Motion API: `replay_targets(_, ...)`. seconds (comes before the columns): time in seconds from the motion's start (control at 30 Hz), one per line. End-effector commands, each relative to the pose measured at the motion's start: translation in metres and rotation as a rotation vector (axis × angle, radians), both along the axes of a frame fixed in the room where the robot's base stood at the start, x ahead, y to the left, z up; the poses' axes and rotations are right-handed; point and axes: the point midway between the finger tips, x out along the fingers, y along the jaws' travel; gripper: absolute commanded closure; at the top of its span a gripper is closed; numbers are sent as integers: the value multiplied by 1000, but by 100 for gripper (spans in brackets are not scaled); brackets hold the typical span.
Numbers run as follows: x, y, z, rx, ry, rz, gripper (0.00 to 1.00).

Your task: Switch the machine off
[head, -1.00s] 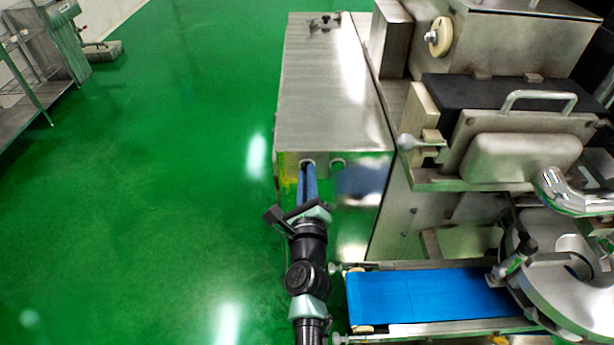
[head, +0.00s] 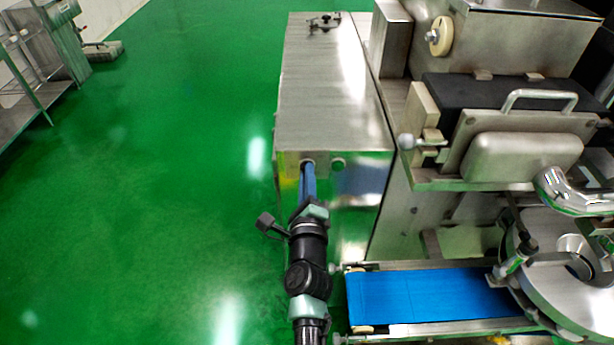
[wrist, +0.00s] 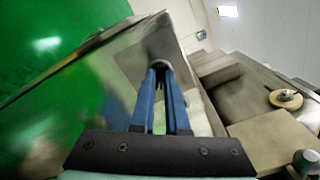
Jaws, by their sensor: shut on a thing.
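The machine's steel cabinet (head: 325,95) stands at the centre of the head view. Any markings on the knobs are too small to read.
A blue conveyor belt (head: 430,297) lies right of my arm, beside a round steel turntable (head: 570,285). The machine's upper housing (head: 520,45) stands at the right. Green floor (head: 160,170) is open to the left, with a steel rack (head: 30,90) at the far left.

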Motion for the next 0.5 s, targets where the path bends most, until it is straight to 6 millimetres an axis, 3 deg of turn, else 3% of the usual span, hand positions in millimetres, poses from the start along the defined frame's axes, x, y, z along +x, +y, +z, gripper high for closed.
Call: replay_targets(0.5,0,1,-2,-495,1,2,100)
